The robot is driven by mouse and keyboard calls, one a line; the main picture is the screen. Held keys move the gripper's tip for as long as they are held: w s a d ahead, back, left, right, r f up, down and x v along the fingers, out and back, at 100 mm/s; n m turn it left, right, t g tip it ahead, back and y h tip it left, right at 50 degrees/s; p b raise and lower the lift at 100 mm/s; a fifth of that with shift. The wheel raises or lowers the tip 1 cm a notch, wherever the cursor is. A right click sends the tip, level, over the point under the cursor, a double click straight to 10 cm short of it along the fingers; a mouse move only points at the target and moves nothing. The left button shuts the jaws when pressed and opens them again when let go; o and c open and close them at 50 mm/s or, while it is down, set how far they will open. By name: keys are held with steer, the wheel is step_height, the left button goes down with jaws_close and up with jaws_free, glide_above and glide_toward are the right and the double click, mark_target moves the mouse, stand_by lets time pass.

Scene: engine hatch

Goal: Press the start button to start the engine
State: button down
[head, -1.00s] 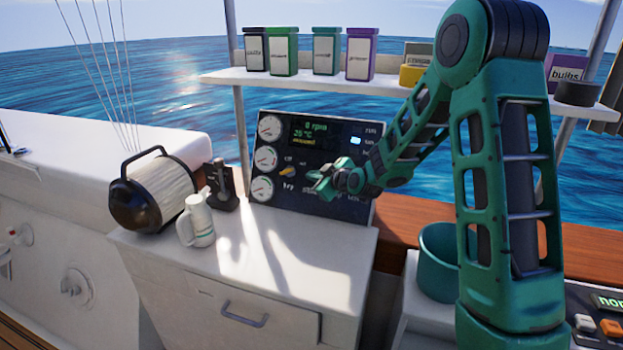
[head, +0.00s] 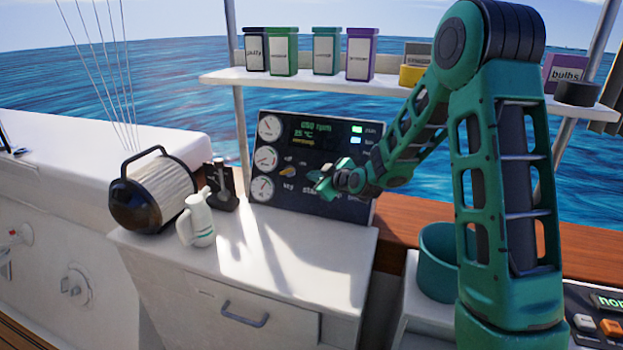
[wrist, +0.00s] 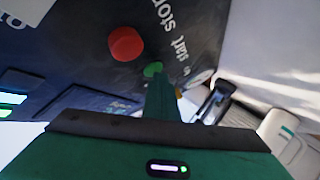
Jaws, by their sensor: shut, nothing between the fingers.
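The dark engine panel (head: 262,199) stands on the white cabinet in the head view. Its display (head: 316,132) reads about 650 rpm and 35 °C, and a green lamp (head: 357,129) is lit at its upper right. A key switch (head: 289,171) sits at the lower middle. My gripper (head: 319,187) is shut and empty in front of the panel's lower part, hiding some of it. In the wrist view the green start button (wrist: 152,69) is right at the tip of my shut fingers (wrist: 158,80); I cannot tell whether they touch. The red stop button (wrist: 126,44) is beside it.
A lantern-like drum (head: 152,190), a white jug (head: 197,220) and a black device (head: 220,187) stand left of the panel. A shelf (head: 300,80) with several containers runs above. A teal pot (head: 437,262) is at right. The cabinet top before the panel is clear.

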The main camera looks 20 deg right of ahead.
steer(key=shift+s+a+r, duration=0.55)
steer(key=shift+s+a, duration=0.1)
steer(key=shift+s, duration=0.25)
steer(key=s+a+r, duration=0.2)
steer(key=s, duration=0.1)
steer(key=shift+s+a, duration=0.3)
steer(key=shift+a, duration=0.05)
steer(key=shift+s+d, duration=0.1)
stand_by(0.6)
